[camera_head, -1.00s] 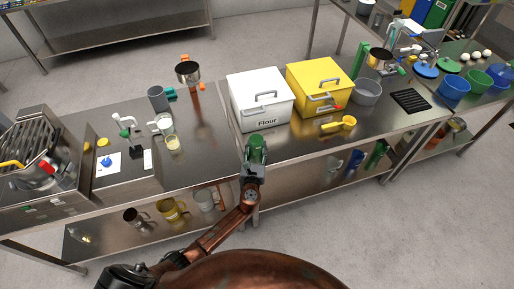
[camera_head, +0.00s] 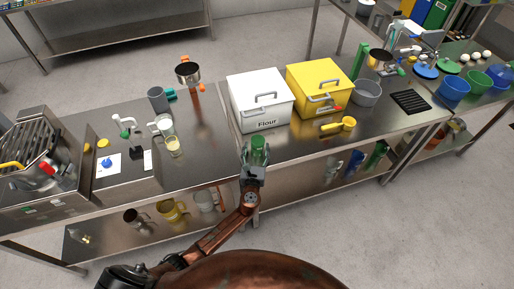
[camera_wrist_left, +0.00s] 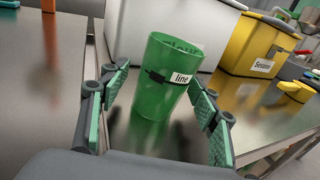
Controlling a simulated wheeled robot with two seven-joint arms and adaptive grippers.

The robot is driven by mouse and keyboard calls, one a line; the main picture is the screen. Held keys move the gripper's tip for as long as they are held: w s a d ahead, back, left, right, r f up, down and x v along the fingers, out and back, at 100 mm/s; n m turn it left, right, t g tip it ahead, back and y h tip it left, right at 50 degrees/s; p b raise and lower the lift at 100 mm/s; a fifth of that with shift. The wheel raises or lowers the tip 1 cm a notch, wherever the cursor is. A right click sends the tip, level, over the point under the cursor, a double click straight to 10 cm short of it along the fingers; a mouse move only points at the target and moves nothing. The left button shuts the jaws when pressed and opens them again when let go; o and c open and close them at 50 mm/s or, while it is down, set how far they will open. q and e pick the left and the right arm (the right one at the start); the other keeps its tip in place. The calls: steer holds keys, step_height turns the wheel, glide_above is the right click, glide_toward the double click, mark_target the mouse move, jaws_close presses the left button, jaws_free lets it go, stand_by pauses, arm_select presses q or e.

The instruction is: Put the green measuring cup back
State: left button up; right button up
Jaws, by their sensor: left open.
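The green measuring cup (camera_head: 259,150) stands upright on the steel counter near its front edge, in front of the white flour bin. In the left wrist view the green cup (camera_wrist_left: 162,80) shows a white label and a dark mark on its side. My left gripper (camera_head: 254,170) is open at the near side of the cup. In the left wrist view its fingers (camera_wrist_left: 158,112) are spread left and right of the cup, with gaps showing. My right gripper is not in view.
The white flour bin (camera_head: 260,98) and yellow bin (camera_head: 318,85) stand behind the cup. A yellow scoop (camera_head: 338,126) lies to the right. Cups stand on the lower shelf, including a yellow one (camera_head: 172,211). The counter left of the cup is fairly clear.

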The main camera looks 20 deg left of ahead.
arm_select(q)
steer(key=v, duration=1.1)
steer(key=shift+s+p, duration=0.15)
steer(key=shift+p, duration=0.2)
steer(key=shift+a, duration=0.1)
